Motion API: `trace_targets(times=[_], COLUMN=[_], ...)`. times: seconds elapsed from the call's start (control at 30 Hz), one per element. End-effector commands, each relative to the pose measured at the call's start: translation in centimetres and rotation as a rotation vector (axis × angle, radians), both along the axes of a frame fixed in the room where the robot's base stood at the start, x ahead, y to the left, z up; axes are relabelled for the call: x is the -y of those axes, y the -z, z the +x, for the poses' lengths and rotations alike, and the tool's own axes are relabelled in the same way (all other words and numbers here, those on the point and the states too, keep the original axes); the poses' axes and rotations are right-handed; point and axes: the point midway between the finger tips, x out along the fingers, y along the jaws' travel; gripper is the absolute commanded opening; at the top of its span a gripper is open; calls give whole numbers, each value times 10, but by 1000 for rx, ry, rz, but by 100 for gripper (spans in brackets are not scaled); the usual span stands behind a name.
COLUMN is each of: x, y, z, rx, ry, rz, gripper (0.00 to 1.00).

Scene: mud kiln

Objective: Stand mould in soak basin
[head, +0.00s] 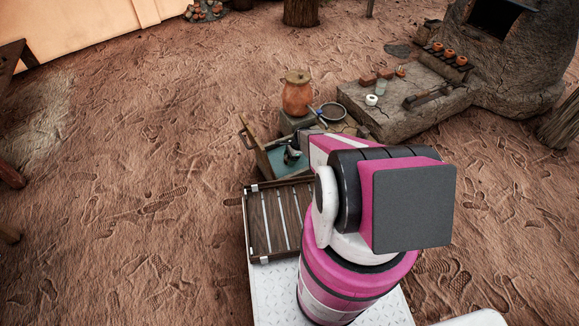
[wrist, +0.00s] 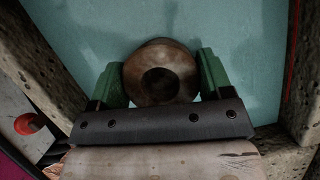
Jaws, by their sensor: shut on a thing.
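In the wrist view my gripper (wrist: 162,76) has its two green fingers closed on either side of a round brown piece with a dark hollow centre, which I take to be the mould (wrist: 182,62). It is above or in the blue-green water of the soak basin, whose rough rim (wrist: 42,60) runs down the left; I cannot tell whether it touches the water or bottom. In the head view the soak basin (head: 270,166) lies just beyond the slatted rack, with my gripper (head: 292,155) over it. My arm hides the basin's right side.
A dark slatted rack (head: 278,222) lies in front of the basin. An orange lidded jar (head: 297,93) and a round sieve (head: 333,111) stand behind it. A stone slab (head: 395,105) with small pots adjoins the kiln (head: 520,50). Ground to the left is open.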

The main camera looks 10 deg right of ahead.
Motion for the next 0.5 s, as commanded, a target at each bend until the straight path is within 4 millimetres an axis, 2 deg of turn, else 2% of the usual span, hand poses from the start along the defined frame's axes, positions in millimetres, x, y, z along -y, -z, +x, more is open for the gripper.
trace_targets(times=[0.03, 0.5], x=[0, 0], y=[11, 58], z=[2, 1], rx=[-1, 0], ry=[0, -2], rz=[0, 0], gripper=[38, 38])
